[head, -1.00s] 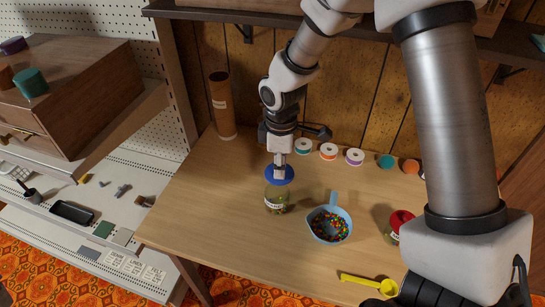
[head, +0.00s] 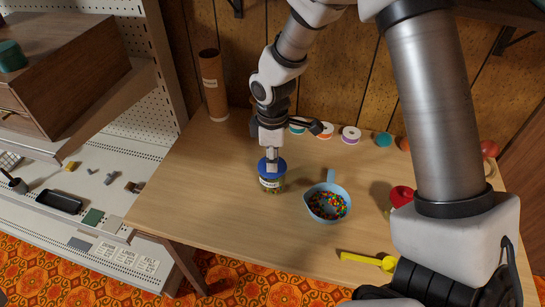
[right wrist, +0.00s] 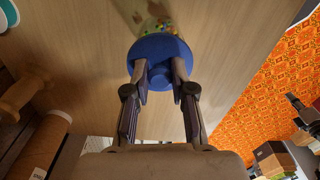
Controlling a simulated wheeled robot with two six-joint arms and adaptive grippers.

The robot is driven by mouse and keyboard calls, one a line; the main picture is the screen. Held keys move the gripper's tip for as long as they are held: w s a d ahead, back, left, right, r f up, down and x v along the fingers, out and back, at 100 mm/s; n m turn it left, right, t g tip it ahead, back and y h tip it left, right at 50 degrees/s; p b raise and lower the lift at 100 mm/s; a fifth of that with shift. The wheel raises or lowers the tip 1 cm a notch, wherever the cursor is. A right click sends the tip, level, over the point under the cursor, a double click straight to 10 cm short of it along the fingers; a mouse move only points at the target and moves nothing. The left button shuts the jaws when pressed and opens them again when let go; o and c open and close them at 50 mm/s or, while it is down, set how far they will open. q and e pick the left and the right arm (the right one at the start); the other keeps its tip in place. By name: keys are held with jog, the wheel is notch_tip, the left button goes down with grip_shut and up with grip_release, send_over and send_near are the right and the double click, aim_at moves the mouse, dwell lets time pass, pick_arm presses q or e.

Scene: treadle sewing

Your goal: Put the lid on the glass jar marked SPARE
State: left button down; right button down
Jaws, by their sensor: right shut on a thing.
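My right gripper (head: 272,159) is shut on the blue lid (head: 273,167), which also shows between its fingers in the right wrist view (right wrist: 160,52). The lid is over the mouth of a glass jar (head: 273,186) with a white label; the label's writing is too small to read. In the head view the lid covers the jar's top and looks roughly level; I cannot tell whether it is seated or just above the rim. In the right wrist view the lid hides most of what lies below it. My left gripper is not in view.
A light-blue scoop or pan (head: 329,204) with coloured beads stands just right of the jar. A red-lidded jar (head: 401,196) and a yellow spoon (head: 366,259) lie further right. Thread spools (head: 351,135) line the back; a brown tube (head: 214,86) stands at the back left.

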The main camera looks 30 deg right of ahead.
jog(key=shift+p, duration=0.75)
dwell(0.5)
jog(key=shift+f+p, duration=0.15)
jog(key=shift+p, duration=0.15)
dwell(0.7)
jog(key=shift+p, duration=0.35)
dwell(0.3)
jog(key=shift+c, duration=2.1)
grip_release()
notch_tip(320, 180, up, 7)
jog(key=p, duration=0.7)
